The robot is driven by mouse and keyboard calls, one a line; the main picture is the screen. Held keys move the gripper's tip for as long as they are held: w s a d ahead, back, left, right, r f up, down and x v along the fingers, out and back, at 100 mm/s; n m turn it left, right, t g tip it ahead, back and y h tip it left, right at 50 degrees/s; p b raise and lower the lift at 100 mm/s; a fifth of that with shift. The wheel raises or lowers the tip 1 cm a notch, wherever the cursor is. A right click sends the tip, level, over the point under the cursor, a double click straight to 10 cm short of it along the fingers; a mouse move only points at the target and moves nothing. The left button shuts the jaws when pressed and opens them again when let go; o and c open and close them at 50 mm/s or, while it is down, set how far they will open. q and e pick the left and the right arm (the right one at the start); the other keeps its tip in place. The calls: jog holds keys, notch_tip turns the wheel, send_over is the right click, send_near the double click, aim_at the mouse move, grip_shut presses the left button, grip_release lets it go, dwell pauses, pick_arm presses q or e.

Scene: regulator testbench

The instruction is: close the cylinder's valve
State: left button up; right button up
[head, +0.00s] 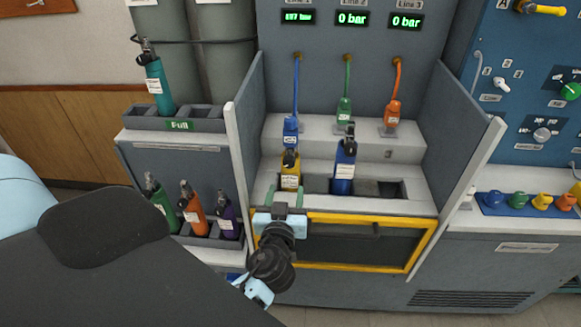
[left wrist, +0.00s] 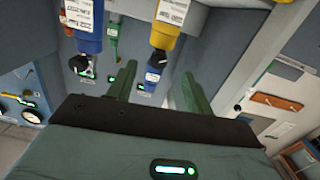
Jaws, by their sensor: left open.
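A yellow cylinder (head: 290,178) with a black valve (head: 289,157) stands in the left slot of the bench, below a blue connector (head: 291,128). A blue cylinder (head: 344,175) stands in the slot to its right. The left wrist view shows the scene upside down, with the yellow cylinder (left wrist: 166,28), its valve (left wrist: 159,57) and the blue cylinder (left wrist: 87,28) near the top. My left gripper (head: 280,196) is open and empty, just in front of the yellow cylinder. Its fingers (left wrist: 158,85) point towards the valve's side, apart from it. My right gripper is out of view.
Side panels (head: 246,120) flank the bench bay. A yellow-framed hatch (head: 345,242) lies below the slots. A rack (head: 190,127) labelled Full holds a teal cylinder (head: 158,85); several cylinders stand below it. Lines 2 and 3 read 0 bar; Line 1's display (head: 298,17) is hard to read.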

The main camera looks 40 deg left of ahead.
aim_at(289, 164)
pick_arm(q)
jog(key=shift+n+y, duration=0.3)
jog(key=w+a, duration=0.1)
jog(key=w, duration=0.1)
jog(key=w+a+r+p, duration=0.1)
jog(key=w, duration=0.1)
jog(key=w+a, duration=0.1)
jog(key=w, duration=0.1)
jog(key=shift+a+r, duration=0.25)
jog(key=shift+r, duration=0.15)
jog(key=shift+p+x, duration=0.35)
jog(key=shift+x, duration=0.4)
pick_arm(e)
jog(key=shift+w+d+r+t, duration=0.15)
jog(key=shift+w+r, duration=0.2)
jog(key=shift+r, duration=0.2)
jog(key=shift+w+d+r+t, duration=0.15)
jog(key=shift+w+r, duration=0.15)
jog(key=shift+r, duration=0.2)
pick_arm(q)
jog(key=shift+f, duration=0.15)
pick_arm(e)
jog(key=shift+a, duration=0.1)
pick_arm(q)
jog(key=c, duration=1)
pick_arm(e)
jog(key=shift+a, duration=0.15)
